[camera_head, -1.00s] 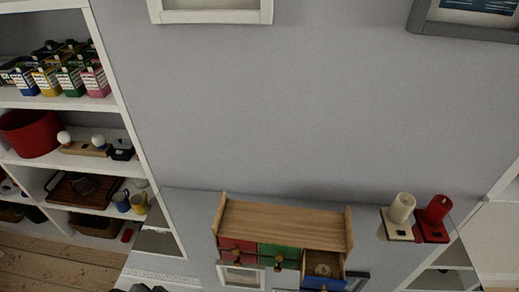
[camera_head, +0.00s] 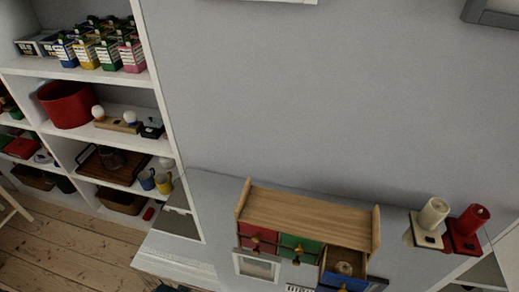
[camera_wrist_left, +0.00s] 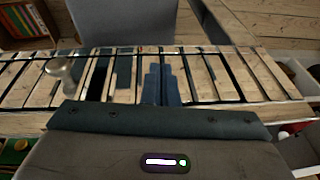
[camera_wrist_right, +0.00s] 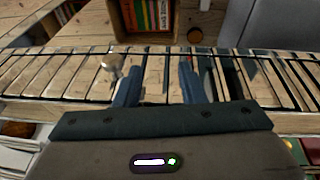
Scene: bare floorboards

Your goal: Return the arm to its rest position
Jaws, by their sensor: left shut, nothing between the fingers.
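My left gripper (camera_wrist_left: 162,85) shows in the left wrist view. Its two dark blue fingers are together, shut, with nothing between them. My right gripper (camera_wrist_right: 158,86) shows in the right wrist view. Its fingers stand apart, open, with no object seen between them. Both grippers appear in front of a slatted wooden surface; I cannot tell how far away it is. Neither gripper is clearly visible in the head view.
A small wooden drawer cabinet (camera_head: 308,212) has its blue drawer (camera_head: 343,278) pulled out. A white shelf unit (camera_head: 160,80) with cartons and a red pot (camera_head: 66,104) is at left.

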